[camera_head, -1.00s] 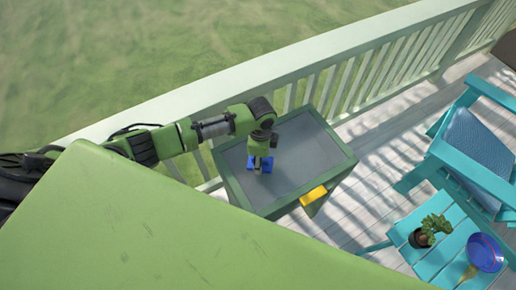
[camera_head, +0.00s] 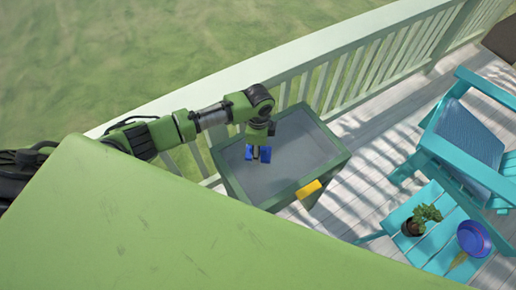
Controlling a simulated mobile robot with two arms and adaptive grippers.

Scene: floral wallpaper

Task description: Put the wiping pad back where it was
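A blue pad-like piece (camera_head: 250,154), which looks like the wiping pad, shows on both sides of the fingertips of my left gripper (camera_head: 259,151). The gripper points down and appears shut on it; the fingers are small and partly hide the pad. Both are over the grey top of a green-framed cart (camera_head: 292,171), left of its middle. I cannot tell whether the pad touches the top. A yellow block-like thing (camera_head: 310,189) is at the cart's front right edge. My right gripper is not in view.
A pale railing (camera_head: 352,71) runs behind the cart. To the right are a teal chair (camera_head: 480,112) and a teal slatted table (camera_head: 431,252) with a potted plant (camera_head: 413,226) and blue dish (camera_head: 474,239). The rest of the cart top is clear.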

